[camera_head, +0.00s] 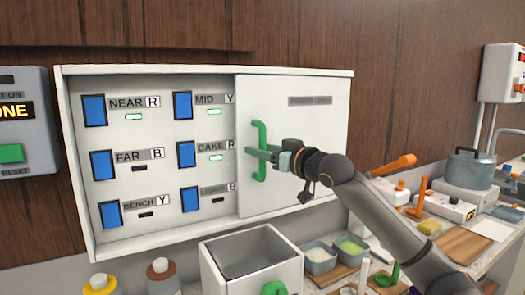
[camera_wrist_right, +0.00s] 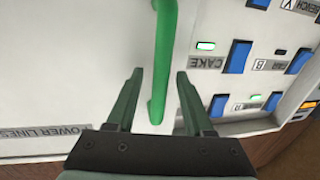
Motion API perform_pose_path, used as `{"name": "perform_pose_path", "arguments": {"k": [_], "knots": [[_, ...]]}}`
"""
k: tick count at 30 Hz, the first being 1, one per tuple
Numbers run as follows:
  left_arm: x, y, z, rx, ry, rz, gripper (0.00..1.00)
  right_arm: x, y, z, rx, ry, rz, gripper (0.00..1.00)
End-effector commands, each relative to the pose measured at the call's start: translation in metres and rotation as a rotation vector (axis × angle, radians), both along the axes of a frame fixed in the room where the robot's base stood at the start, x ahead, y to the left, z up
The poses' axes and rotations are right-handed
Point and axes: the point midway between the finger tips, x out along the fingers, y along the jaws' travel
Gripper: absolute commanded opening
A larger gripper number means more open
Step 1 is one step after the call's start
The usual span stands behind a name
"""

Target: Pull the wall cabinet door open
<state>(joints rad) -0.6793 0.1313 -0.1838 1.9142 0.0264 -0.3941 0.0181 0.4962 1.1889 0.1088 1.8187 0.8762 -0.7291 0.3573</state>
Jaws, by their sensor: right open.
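The white wall cabinet (camera_head: 150,68) hangs on the wood-panelled wall. Its flat white door (camera_head: 318,140) covers the right part, and labelled blue switches show uncovered to the left. A green upright bar handle (camera_head: 261,133) sits near the door's left edge. My right gripper (camera_head: 252,152) is at the handle with its fingers open. In the right wrist view, the green handle (camera_wrist_right: 162,60) runs between the two spread fingers (camera_wrist_right: 160,76), with a gap visible on each side. My left gripper is not in view.
A white open bin (camera_head: 222,268) stands below the cabinet. Tubs (camera_head: 320,259), a pot (camera_head: 470,168) and other items crowd the counter at the right. A grey control box (camera_head: 38,115) is on the wall at the left.

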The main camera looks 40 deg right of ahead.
Motion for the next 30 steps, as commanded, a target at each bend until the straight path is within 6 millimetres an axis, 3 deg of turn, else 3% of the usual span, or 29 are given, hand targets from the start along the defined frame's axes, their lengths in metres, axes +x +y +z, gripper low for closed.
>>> {"name": "perform_pose_path", "arguments": {"k": [11,30], "knots": [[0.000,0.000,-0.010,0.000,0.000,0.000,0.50,-0.010,0.000,-0.004,0.000,0.000,0.000,0.52],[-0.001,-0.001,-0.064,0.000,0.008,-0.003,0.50,-0.097,0.006,-0.003,0.001,-0.003,0.001,0.52]]}}
